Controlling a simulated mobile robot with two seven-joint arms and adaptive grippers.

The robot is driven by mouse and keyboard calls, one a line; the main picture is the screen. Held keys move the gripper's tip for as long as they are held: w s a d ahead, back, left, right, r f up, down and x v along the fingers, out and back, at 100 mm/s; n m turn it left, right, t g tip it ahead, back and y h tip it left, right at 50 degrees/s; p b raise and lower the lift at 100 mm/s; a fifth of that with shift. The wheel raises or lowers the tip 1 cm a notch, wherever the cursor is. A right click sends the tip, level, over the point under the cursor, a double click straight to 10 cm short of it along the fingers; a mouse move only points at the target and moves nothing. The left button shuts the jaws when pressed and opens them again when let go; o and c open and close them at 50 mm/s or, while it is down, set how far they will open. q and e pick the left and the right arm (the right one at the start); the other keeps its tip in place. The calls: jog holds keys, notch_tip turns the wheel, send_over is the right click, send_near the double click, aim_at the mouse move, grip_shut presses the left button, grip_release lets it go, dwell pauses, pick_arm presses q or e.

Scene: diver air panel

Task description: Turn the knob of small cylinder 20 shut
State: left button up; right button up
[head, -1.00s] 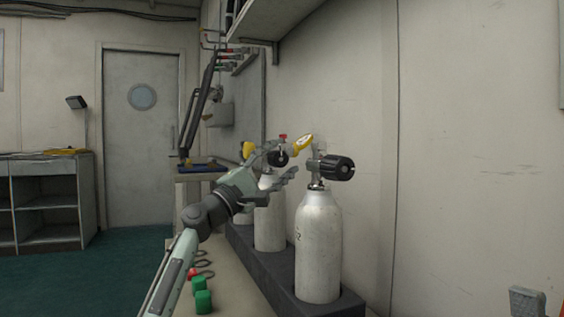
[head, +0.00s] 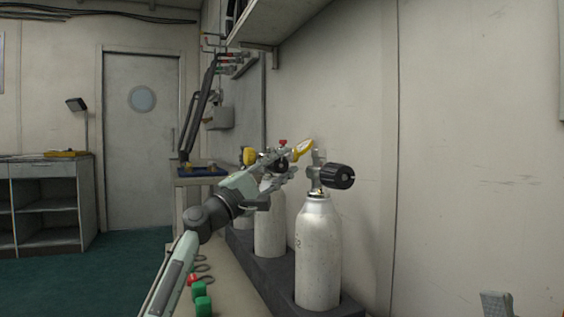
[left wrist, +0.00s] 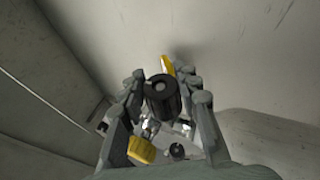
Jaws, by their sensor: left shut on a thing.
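White cylinders stand in a row along the wall; I cannot read their numbers. My left gripper (head: 286,163) is at the valve of the middle cylinder (head: 269,225). In the left wrist view, its fingers (left wrist: 165,90) are shut on a black knob (left wrist: 162,97), one on each side. In the head view, the fingers partly hide this knob. The nearest cylinder (head: 318,250) has its own black knob (head: 338,176), to the right of my gripper and apart from it. A grey tip, perhaps of my right gripper (head: 496,304), shows at the lower right edge.
A yellow tag (head: 303,148) and a yellow knob (head: 249,156) are close to my left gripper. The cylinders stand in a dark rack (head: 275,283) against the wall. Green blocks (head: 202,304) lie on the bench at its left. A shelf (head: 285,20) hangs above.

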pick_arm(q)
jog(key=g+p, duration=0.1)
jog(key=p, duration=0.3)
jog(key=shift+r+m+y, duration=0.3)
jog(key=g+p, duration=0.1)
jog(key=p, duration=0.2)
jog(key=shift+f+y, duration=0.2)
jog(key=shift+y, duration=0.1)
jog(key=shift+f+m, duration=0.1)
jog(key=shift+m, duration=0.2)
pick_arm(e)
jog(key=w+a+f+g+h, duration=0.4)
jog(key=w+f+g, duration=0.6)
jog(key=f+g, duration=0.1)
jog(key=shift+f+m, duration=0.15)
jog(key=shift+m, duration=0.25)
pick_arm(q)
jog(key=o, duration=1.2)
jog(key=v, duration=1.2)
